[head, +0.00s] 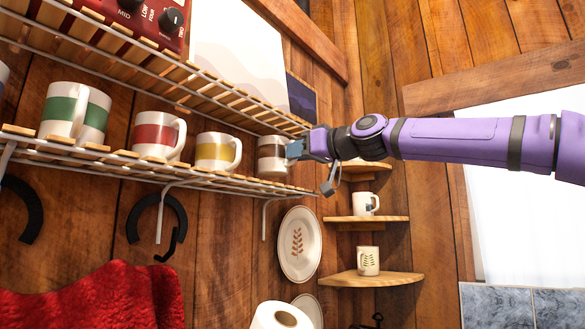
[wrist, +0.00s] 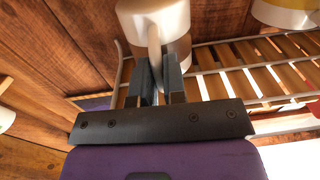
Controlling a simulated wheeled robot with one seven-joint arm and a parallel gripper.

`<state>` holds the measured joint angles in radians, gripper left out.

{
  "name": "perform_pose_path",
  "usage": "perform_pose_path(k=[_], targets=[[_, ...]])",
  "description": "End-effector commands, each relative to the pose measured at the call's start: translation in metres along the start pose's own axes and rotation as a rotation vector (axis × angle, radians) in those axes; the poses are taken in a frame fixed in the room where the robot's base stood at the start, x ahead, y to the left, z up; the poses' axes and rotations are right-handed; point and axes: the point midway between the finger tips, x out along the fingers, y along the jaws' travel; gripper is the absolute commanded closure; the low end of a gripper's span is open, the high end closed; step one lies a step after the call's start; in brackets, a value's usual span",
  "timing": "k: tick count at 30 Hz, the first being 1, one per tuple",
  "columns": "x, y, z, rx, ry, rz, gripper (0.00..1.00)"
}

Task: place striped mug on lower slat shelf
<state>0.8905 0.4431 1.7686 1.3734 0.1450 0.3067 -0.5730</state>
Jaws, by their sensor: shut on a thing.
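My gripper (head: 297,150) is shut on the handle of a white mug with a brown band (head: 272,148). The mug is at the right end of the lower slat shelf (head: 215,179), upright in the head view; I cannot tell whether its base touches the slats. In the wrist view the fingers (wrist: 160,84) pinch the handle, and the mug's white and brown body (wrist: 176,24) is just beyond them. On the same shelf, to the left, stand mugs with a yellow band (head: 213,151), a red band (head: 154,136) and a green band (head: 76,112).
The upper slat shelf (head: 215,91) runs close above the mugs and carries a red device (head: 135,18). Corner shelves (head: 372,279) with two mugs are at the right. Horseshoe-like hooks and a plate (head: 299,246) are below.

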Motion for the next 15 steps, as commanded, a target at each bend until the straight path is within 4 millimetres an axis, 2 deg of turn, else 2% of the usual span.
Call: perform_pose_path(k=[11,15], targets=[[0.014,-0.001,-0.001,-0.001,0.001,0.000,1.00],[0.014,0.000,0.018,0.001,-0.001,0.000,1.00]])
